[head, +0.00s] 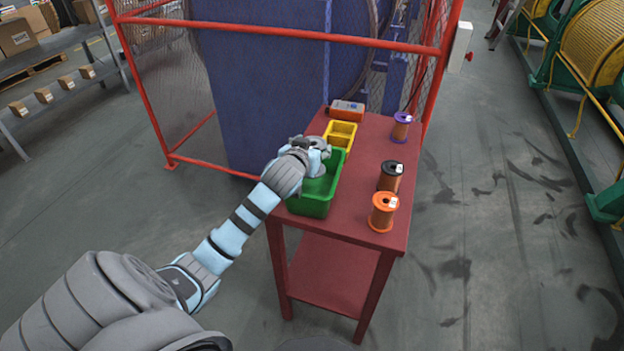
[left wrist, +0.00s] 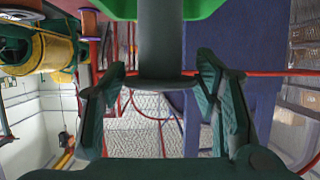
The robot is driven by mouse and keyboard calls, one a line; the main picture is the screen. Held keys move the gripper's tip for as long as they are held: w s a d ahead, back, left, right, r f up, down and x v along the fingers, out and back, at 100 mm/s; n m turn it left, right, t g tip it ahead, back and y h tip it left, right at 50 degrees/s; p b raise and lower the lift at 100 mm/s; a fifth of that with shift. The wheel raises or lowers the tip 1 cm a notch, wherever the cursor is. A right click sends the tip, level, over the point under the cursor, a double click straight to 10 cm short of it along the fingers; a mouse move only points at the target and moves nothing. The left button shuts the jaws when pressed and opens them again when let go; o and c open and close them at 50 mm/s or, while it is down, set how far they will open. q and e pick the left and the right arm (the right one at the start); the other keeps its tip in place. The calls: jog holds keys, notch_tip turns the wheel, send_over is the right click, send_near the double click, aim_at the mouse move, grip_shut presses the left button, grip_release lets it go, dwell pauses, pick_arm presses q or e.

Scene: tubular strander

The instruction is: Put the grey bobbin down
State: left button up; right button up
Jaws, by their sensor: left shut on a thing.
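My left gripper (head: 312,150) is over the green bin (head: 310,207) on the red table. It is shut on the grey bobbin (left wrist: 161,40), which stands between its fingers in the left wrist view, with a wide flange nearest the camera. In the head view the gripper and wrist hide much of the bobbin, and I cannot tell whether its lower end touches the bin. The bin's green rim also shows at the top of the left wrist view. My right gripper is in neither view.
The red table (head: 358,225) also holds a yellow bin (head: 341,134), an orange-grey box (head: 347,110), and purple (head: 401,127), dark-copper (head: 390,176) and orange (head: 383,211) spools along its right side. A red-framed mesh guard (head: 290,36) stands behind. Some tabletop between bins and spools is bare.

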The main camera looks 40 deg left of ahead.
pick_arm(q)
notch_tip(320, 180, down, 9)
jog(key=shift+w+r+b, duration=0.1)
jog(key=shift+w+b, duration=0.05)
jog(key=shift+b, duration=0.65)
jog(key=o, duration=0.9)
jog(key=shift+c, duration=0.2)
jog(key=p+v, duration=0.2)
jog(key=v, duration=1)
